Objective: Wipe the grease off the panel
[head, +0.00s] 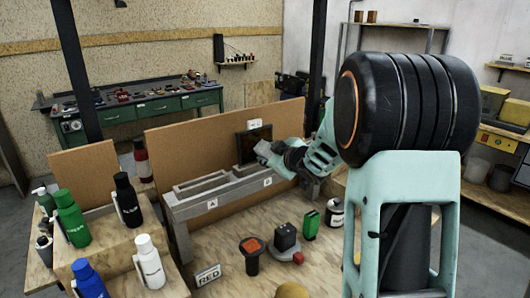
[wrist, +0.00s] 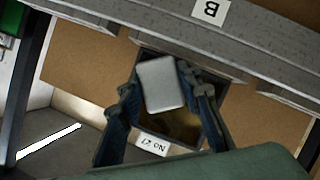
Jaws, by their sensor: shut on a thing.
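The panel (head: 245,149) is a dark framed plate upright against the brown board, behind the grey block shelf. In the wrist view the panel (wrist: 222,112) appears upside down, with a tag reading No 27 (wrist: 153,146). A brownish, yellowish smear (wrist: 182,128) shows on its dark face. My gripper (head: 275,153) is in front of the panel and shut on a pale grey rectangular pad (head: 263,147). In the wrist view the pad (wrist: 162,84) sits between both fingers of my gripper (wrist: 165,98) and covers part of the panel. I cannot tell whether the pad touches the panel.
The grey shelf (head: 215,196) with labels A and B stands just below the panel. Several bottles, including a green one (head: 72,218), are at left.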

